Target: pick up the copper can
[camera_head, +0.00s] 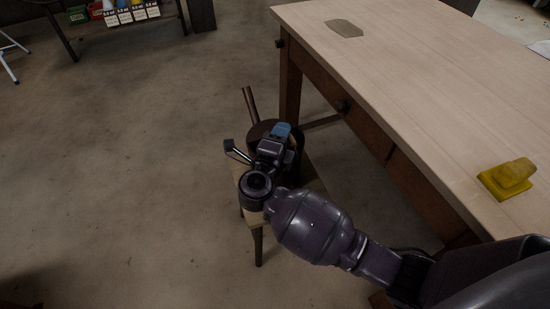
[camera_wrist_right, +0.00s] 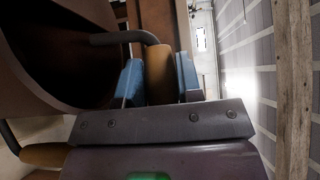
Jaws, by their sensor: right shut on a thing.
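The copper can (camera_head: 258,129) is a dark brown, round vessel with a spout rising at its back left in the head view. It is at a small wooden stool (camera_head: 250,215) beside the table; my arm hides much of it. My right gripper (camera_head: 283,132) is over the can. In the right wrist view, its two blue fingertips (camera_wrist_right: 160,78) are shut on a tan handle grip joined to a bent grey rod. The can's dark curved wall (camera_wrist_right: 65,65) fills the left there. I cannot tell whether the can touches the stool top. My left gripper is not in view.
The wooden table (camera_head: 420,80) with drawers stands close to the right of the stool. A yellow object (camera_head: 508,178) and a flat tan piece (camera_head: 344,28) lie on it. A shelf with coloured items (camera_head: 125,14) is at the back left. The floor to the left is clear.

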